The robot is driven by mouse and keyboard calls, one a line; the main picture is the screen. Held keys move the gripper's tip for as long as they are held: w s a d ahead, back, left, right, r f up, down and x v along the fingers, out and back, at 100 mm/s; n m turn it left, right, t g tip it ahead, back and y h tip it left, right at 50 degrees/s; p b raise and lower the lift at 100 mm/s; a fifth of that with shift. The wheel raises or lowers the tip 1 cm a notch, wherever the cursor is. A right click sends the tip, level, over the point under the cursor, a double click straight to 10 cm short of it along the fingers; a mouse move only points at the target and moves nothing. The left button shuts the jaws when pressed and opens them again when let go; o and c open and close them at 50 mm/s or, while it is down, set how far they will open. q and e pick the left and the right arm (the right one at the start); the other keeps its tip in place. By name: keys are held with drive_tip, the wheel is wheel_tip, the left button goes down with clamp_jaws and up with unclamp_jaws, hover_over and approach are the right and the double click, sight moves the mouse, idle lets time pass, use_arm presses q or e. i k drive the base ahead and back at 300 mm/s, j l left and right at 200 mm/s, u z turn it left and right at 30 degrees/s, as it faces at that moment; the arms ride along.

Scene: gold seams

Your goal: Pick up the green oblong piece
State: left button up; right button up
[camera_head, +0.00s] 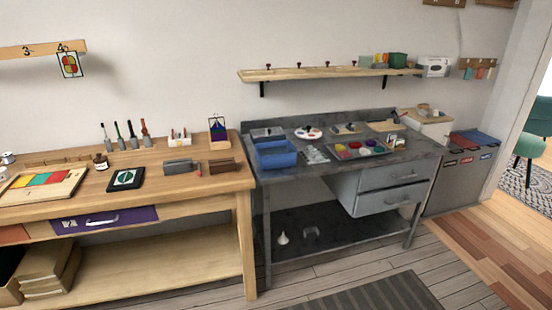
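A green rounded piece (125,178) shows on a small black square panel (126,180) with a pale centre, on the wooden workbench at the left. I cannot tell which of these greens is the oblong piece. Neither of my grippers shows in the head view.
The wooden bench (205,186) also holds upright tools (133,134), grey and brown blocks and a small picture stand (217,130). A grey metal bench (300,178) to its right holds a blue bin (276,154) and a paint tray (360,149). Floor in front is clear.

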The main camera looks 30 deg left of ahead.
sight(396, 141)
drive_tip(key=i+l+z, duration=0.3)
drive_tip(key=i, duration=0.2)
drive_tip(key=i+z, duration=0.35)
drive_tip(key=i, duration=1.45)
drive_tip(key=i+l+u, duration=0.15)
drive_tip(key=i+u, duration=0.3)
drive_tip(key=i+l+u, duration=0.45)
drive_tip(key=i+j, duration=0.1)
